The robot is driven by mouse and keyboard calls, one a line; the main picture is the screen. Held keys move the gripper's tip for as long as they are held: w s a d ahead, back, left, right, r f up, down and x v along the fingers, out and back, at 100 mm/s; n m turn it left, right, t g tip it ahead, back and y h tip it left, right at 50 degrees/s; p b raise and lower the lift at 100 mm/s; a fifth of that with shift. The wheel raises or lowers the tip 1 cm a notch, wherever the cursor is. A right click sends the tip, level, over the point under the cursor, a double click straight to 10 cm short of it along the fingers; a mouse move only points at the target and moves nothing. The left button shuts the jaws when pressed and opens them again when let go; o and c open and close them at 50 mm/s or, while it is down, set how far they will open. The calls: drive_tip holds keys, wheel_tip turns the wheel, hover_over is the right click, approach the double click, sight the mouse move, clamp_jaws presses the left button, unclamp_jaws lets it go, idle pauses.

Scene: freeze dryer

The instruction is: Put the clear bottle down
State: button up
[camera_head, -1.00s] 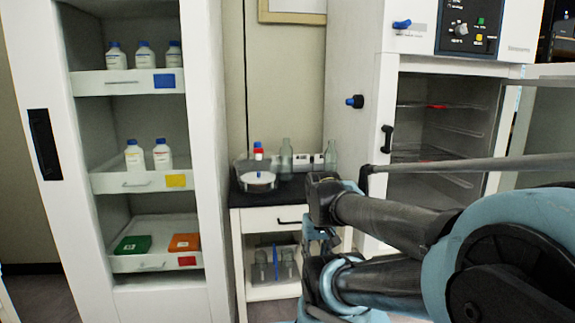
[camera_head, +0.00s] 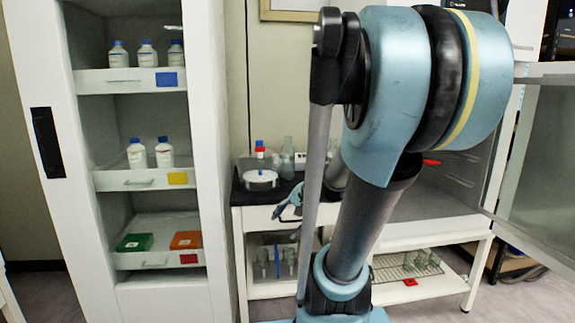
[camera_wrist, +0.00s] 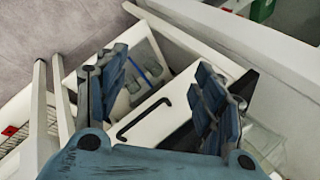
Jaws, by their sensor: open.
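A clear bottle (camera_head: 287,155) stands upright on the black top of the small white cabinet. Another clear bottle (camera_head: 333,147) shows just to its right, partly hidden by my arm. Clear vessels (camera_head: 262,262) also stand in the open bay below the drawer. Glass vessels (camera_wrist: 152,66) show in the wrist view between my fingers, lower down. My gripper (camera_wrist: 165,82) is open and empty, above the cabinet front with its black handle (camera_wrist: 143,118). In the head view my gripper (camera_head: 289,206) is small, in front of the cabinet top. I cannot tell which bottle the task names.
A balance (camera_head: 260,179) sits on the black top (camera_head: 240,197). The white shelf unit (camera_head: 130,180) at left holds several white bottles and coloured boxes. A glassware rack (camera_head: 408,270) stands on a low shelf at right. The dryer's open door (camera_head: 540,190) is at far right.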

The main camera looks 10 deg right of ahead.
sight(288, 165)
drive_tip(key=w+d+r+m+t+y, duration=0.1)
drive_tip(key=w+d+r+m+t, duration=0.1)
drive_tip(key=w+m, duration=0.3)
drive_tip(key=w+d+r+m+t+y, duration=0.1)
drive_tip(key=w+m, duration=0.4)
drive_tip(key=w, duration=0.5)
drive_tip(key=w+d+r+m+t+y, duration=0.2)
drive_tip(key=w+d+m+t, duration=0.2)
drive_tip(key=w, duration=0.3)
drive_tip(key=shift+w+r+m+t, duration=0.35)
drive_tip(key=shift+r+m+t, duration=0.05)
drive_tip(key=shift+m, duration=0.5)
drive_tip(key=w+d+m+t, duration=0.1)
drive_tip(key=d+m, duration=0.1)
drive_tip(key=w+d+m+t, duration=0.1)
drive_tip(key=w+d+m, duration=0.1)
drive_tip(key=w+d+m+t, duration=0.1)
drive_tip(key=d+m, duration=0.1)
drive_tip(key=d, duration=0.1)
drive_tip(key=shift+w+d+m+t, duration=0.1)
drive_tip(key=shift+w+m+t, duration=0.2)
drive_tip(key=shift+w, duration=0.3)
drive_tip(key=x, duration=1.7)
drive_tip(key=shift+d, duration=0.1)
drive_tip(key=c, duration=1.1)
drive_tip(key=shift+r, duration=0.15)
